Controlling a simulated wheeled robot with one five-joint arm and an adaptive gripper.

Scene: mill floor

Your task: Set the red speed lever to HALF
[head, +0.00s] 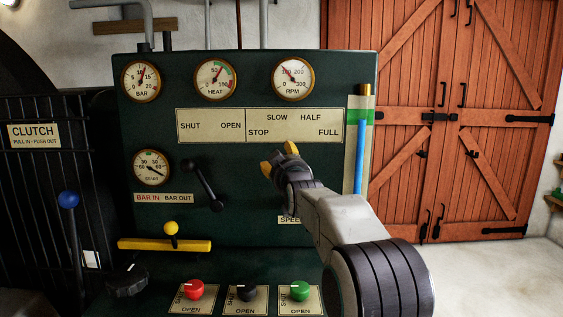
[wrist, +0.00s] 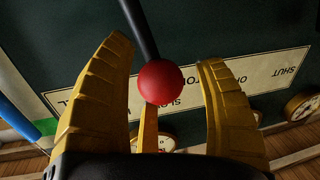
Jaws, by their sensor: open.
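The red speed lever shows in the wrist view as a red ball knob (wrist: 160,82) on a black rod (wrist: 139,30). My gripper (wrist: 160,95) is open, with its yellow fingers around the knob and gaps at its left and right sides. In the head view my gripper (head: 279,158) is in front of the green panel, below the cream scale plate (head: 260,126) marked STOP, SLOW, HALF and FULL. The lever is hidden there behind my gripper and arm, so I cannot tell which mark it points at.
A black lever (head: 202,184) is left of my gripper. A yellow bar handle (head: 165,244) is lower left. Red (head: 194,290), black (head: 247,291) and green (head: 300,290) knobs line the bottom. A blue gauge tube (head: 360,155) stands right. A blue-knobbed lever (head: 69,199) is far left.

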